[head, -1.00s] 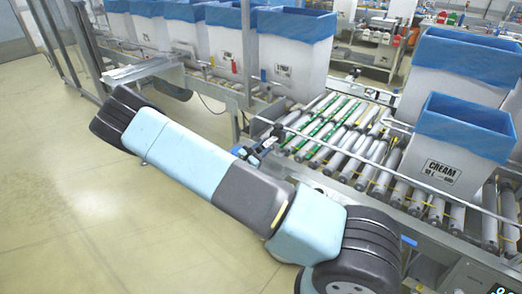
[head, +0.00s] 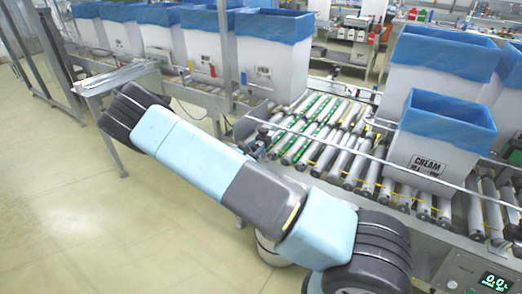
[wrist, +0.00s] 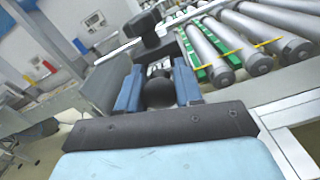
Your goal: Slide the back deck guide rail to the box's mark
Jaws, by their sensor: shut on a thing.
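My gripper (wrist: 158,92) is shut on a dark round knob (wrist: 159,90), which sits between its blue fingers. In the head view my gripper (head: 254,142) is small and partly hidden by my arm, at the near-left edge of the roller deck. A thin pale guide rail (head: 335,148) runs across the deck close by. In the wrist view a pale bar (wrist: 118,50) passes beyond the fingers beside a black block. I cannot tell how the knob joins the rail. The white box (head: 420,172) labelled CREAM, with a blue liner, stands on the rollers at right. Its mark is not clear.
Rollers (head: 352,165) with green strips (head: 312,128) and yellow bands lie left of the box. Another lined box (head: 400,85) stands behind it. Several lined boxes stand along the back left. A lit display (head: 494,281) is at bottom right. The left floor is open.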

